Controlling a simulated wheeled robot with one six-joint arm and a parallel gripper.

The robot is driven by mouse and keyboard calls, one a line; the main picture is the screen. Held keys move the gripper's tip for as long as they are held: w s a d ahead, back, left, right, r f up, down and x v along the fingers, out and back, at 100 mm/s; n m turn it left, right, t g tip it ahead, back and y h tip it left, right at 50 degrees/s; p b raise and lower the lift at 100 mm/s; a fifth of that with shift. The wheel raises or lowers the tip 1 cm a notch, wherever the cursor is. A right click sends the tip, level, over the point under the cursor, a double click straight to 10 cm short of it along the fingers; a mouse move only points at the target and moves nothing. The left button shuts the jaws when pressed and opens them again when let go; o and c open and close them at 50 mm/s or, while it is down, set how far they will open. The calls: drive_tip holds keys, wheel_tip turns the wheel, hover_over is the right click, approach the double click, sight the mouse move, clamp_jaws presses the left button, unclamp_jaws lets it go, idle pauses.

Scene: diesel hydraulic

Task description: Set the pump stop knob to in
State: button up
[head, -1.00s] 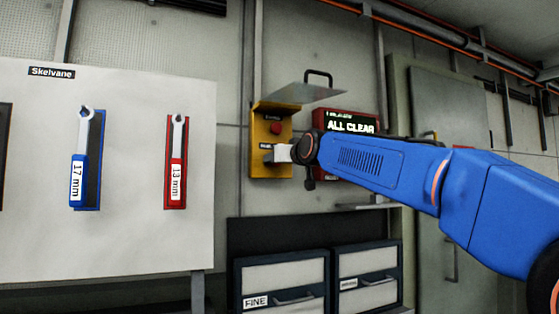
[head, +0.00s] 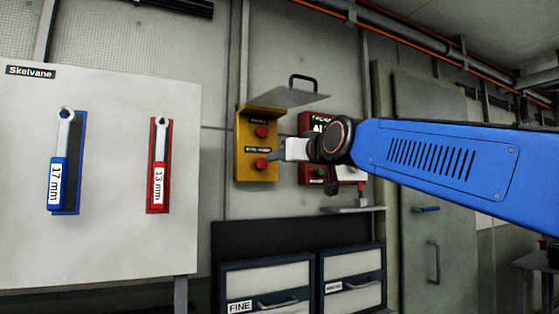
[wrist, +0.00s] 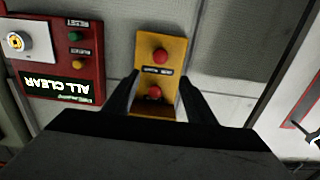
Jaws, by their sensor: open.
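A yellow control box (head: 243,150) on the wall carries two red knobs, one above the other. The upper knob (head: 262,131) and lower knob (head: 262,163) each have a small label above them, too blurred to read surely. I cannot tell which is the pump stop knob or how far either is pushed in. My gripper (head: 277,157) is open and empty, just right of the lower knob in the head view. In the wrist view, which is upside down, the fingers of my gripper (wrist: 158,80) point at the box, with the upper knob (wrist: 154,91) showing between them.
A hinged-looking cover with a handle (head: 290,97) juts out above the box. A red panel reading ALL CLEAR (wrist: 68,84) is beside it, with green and yellow buttons. A wrench board (head: 110,235) stands left; drawers (head: 285,270) are below.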

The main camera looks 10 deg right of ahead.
drive_tip(key=shift+v, duration=1.05)
drive_tip(key=s+d+f+m+g+h, duration=0.1)
drive_tip(key=s+d+f+g, duration=0.2)
drive_tip(key=f, duration=0.8)
drive_tip(key=s+d+f+g+h, duration=0.15)
drive_tip(key=s+d+f, duration=0.35)
drive_tip(key=f, duration=0.6)
drive_tip(key=s+d+f+m+g+h, duration=0.15)
drive_tip(key=s+f, duration=0.35)
drive_tip(key=f, duration=0.6)
drive_tip(key=s+d+f+g, duration=0.3)
drive_tip(key=s+f, duration=0.6)
drive_tip(key=f, duration=0.3)
drive_tip(key=s+d+f+m+g+h, duration=0.1)
drive_tip(key=s+d+f+g, duration=0.2)
drive_tip(key=s+f, duration=0.7)
wheel_tip(320, 180, down, 3)
drive_tip(key=shift+d+f+h, duration=0.1)
drive_tip(key=shift+d+h, duration=0.1)
drive_tip(key=shift+h, duration=0.1)
